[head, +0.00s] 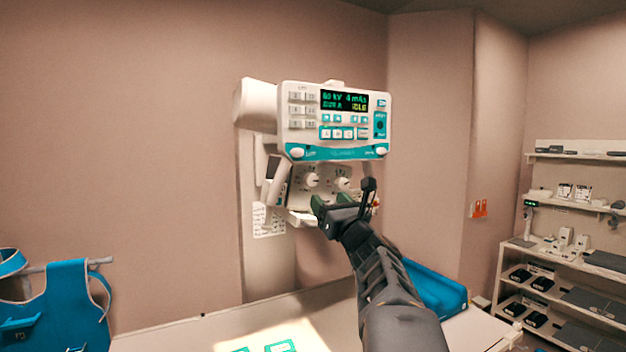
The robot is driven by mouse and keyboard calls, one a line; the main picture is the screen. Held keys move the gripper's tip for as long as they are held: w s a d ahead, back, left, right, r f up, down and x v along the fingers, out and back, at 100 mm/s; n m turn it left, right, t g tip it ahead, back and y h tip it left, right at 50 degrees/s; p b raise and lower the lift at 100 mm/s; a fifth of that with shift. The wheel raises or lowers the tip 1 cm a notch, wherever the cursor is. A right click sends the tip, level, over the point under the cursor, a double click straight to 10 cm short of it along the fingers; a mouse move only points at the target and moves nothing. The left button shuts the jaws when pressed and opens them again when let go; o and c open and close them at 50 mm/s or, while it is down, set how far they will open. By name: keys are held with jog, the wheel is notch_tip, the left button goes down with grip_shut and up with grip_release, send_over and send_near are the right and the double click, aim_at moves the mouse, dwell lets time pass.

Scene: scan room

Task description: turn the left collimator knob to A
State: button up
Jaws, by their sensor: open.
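The x-ray tube head with its control panel (336,112) is in the upper middle of the head view. Below the panel is the collimator face (326,173) with two pale round knobs. The left collimator knob (312,180) is in clear view, but its letter marks are too small to read. The right knob (343,184) is partly close behind my gripper. My gripper (343,198) is open and empty, in front of and just below the knobs, appearing lower right of the left knob. I cannot tell whether it touches the collimator.
A pale table (200,335) lies below, with a bright light patch and green-framed markers. A blue tray or pad (436,290) is right of my arm. A blue apron (62,305) hangs at left. Shelves (575,245) with equipment stand at right.

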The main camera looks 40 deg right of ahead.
aim_at(313, 182)
jog(key=p+x, duration=0.3)
jog(key=x, duration=0.6)
jog(key=shift+w+p, duration=0.2)
jog(key=shift+p, duration=0.1)
jog(key=c, duration=0.9)
